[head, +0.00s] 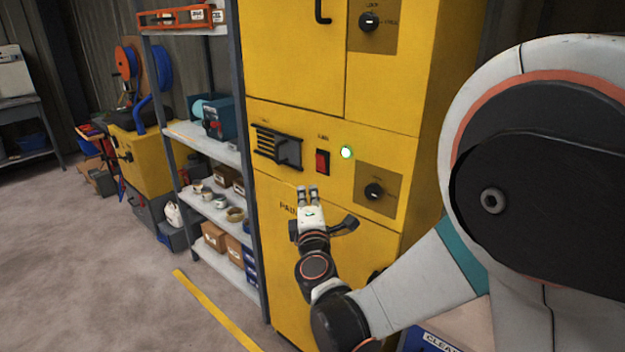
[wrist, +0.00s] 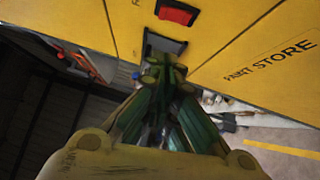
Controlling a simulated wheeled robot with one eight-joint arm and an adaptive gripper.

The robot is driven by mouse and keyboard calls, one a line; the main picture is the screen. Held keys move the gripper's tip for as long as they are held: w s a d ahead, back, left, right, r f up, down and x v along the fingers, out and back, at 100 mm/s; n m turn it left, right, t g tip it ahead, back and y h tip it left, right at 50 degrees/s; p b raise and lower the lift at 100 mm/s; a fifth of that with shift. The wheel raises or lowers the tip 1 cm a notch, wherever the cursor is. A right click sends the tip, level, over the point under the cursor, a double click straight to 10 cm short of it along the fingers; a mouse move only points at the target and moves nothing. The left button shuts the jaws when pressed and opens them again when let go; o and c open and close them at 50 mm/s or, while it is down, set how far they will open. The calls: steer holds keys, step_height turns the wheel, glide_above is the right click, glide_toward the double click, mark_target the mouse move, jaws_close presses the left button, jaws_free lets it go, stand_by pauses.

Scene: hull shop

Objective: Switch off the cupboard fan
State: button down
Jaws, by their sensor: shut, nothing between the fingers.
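The yellow cupboard (head: 292,75) stands in front of me. On its middle panel are a black louvred vent (head: 278,148), a red rocker switch (head: 322,162) in a dark frame, and a green lamp (head: 347,152) that is lit. The labels above the vent and switch are too small to read. My gripper (head: 307,190) is shut and empty, just below the switch in the head view and apart from it.
A dark knob (head: 374,190) sits right of the switch, another (head: 369,20) on the upper panel. "PAINT STORE" lettering (wrist: 270,58) is on a yellow panel. A loaded shelf rack (head: 215,150) stands close at left. Floor with a yellow line (head: 215,310) is open further left.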

steer(key=b, duration=0.2)
glide_toward(317, 164)
steer(key=w+a+r, duration=0.2)
steer(key=a, duration=0.2)
steer(key=w+d, duration=0.1)
steer(key=w+d+b, duration=0.1)
steer(key=shift+w+d+r, duration=0.15)
steer(key=shift+w+r, duration=0.05)
steer(key=shift+w, duration=0.2)
steer(key=shift+w+d+r, duration=0.25)
steer(key=shift+w+r, duration=0.05)
